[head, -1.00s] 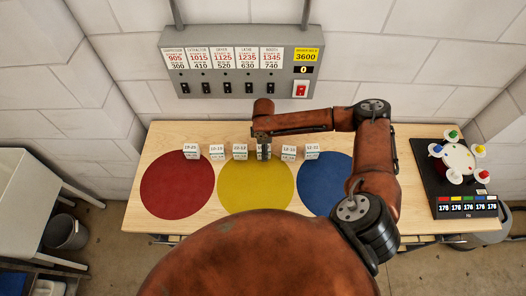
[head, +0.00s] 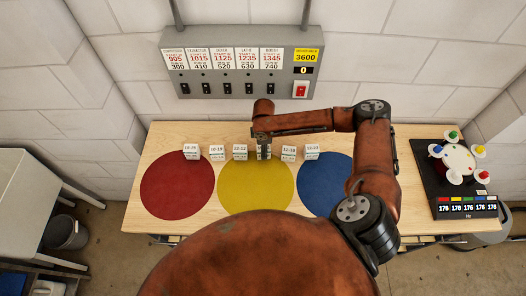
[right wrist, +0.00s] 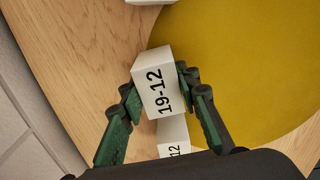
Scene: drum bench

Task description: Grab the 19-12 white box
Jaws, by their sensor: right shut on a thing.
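The 19-12 white box (right wrist: 153,80) shows in the right wrist view, its black label facing the camera. My right gripper (right wrist: 157,97) has a green-lined finger on each side of it and is shut on it. In the head view my right gripper (head: 264,146) points down at the row of boxes, above the back part of the yellow circle. The held box is largely hidden there under the gripper. My left gripper is in neither view.
Several other white boxes (head: 240,152) stand in a row on the wooden table, close on both sides. Red (head: 177,190), yellow (head: 255,190) and blue (head: 325,187) circles lie in front. A switch panel (head: 240,70) hangs behind; a black device (head: 455,180) sits at right.

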